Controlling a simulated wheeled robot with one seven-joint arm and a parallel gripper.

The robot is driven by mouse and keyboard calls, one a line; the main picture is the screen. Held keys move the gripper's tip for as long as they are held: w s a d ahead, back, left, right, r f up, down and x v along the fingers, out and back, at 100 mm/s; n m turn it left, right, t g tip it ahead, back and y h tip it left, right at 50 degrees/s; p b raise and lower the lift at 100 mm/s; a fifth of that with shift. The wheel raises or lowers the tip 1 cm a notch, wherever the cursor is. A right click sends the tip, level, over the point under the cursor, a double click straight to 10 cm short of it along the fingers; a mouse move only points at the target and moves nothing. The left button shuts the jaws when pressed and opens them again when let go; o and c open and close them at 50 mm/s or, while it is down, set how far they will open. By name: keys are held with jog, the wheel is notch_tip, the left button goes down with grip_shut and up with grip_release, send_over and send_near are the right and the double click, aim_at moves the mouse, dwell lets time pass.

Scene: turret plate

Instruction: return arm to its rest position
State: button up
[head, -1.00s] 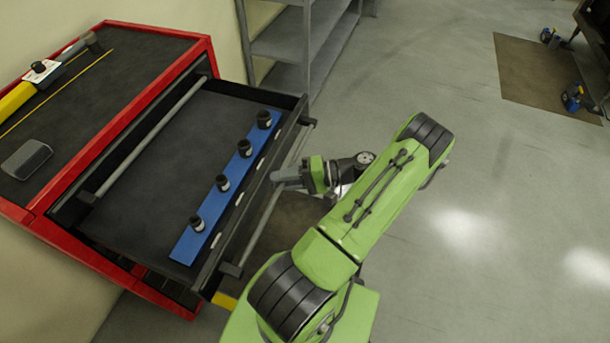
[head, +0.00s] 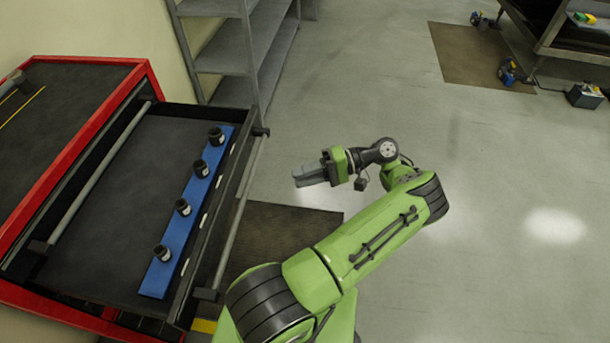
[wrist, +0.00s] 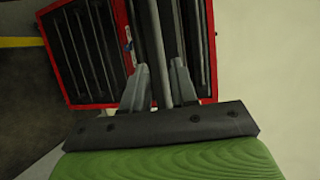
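My gripper (head: 300,177) is in the head view, over the floor to the right of the pulled-out drawer (head: 100,190), clear of its handle (head: 238,215). My arm, green with black joints, extends from the bottom middle to the upper right and bends back to the left. In the wrist view the two grey fingers of my gripper (wrist: 160,66) stand apart. The handle bar of the red cabinet (wrist: 158,40) shows in the gap between them, beyond the fingers. I see nothing held.
A blue strip (head: 185,215) with several black holders lies in the open drawer. A grey shelf (head: 240,50) stands behind. A brown mat (head: 285,235) lies beneath my arm. The floor to the right is mostly open; a dark bench (head: 570,45) stands at the upper right.

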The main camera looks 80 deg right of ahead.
dwell(0.6)
jog(key=n+g+y, duration=0.3)
jog(key=g, duration=0.4)
send_near(223, 184)
jog(key=a, duration=0.1)
jog(key=w+a, duration=0.1)
jog(key=a, duration=0.1)
jog(key=shift+a+f, duration=0.1)
jog(key=shift+a, duration=0.25)
jog(key=w+a+g, duration=0.1)
jog(key=w+a+r+n, duration=0.1)
jog(key=w, duration=0.1)
jog(key=w+a+g, duration=0.1)
jog(key=shift+w+r+n+g, duration=0.25)
jog(key=shift+r+n+g, duration=0.05)
jog(key=w+a+r+n+g+h, duration=0.2)
jog(key=w+a+r+h, duration=0.1)
jog(key=a, duration=0.5)
jog(key=w+a+r+n+g+h, duration=0.2)
jog(key=w+a+r, duration=0.15)
jog(key=a, duration=0.35)
jog(key=s+a+r+n+t+h, duration=0.4)
jog(key=s+a+r+n, duration=0.1)
jog(key=s+a, duration=0.5)
jog(key=shift+a+t+h, duration=0.3)
jog(key=shift+a, duration=0.35)
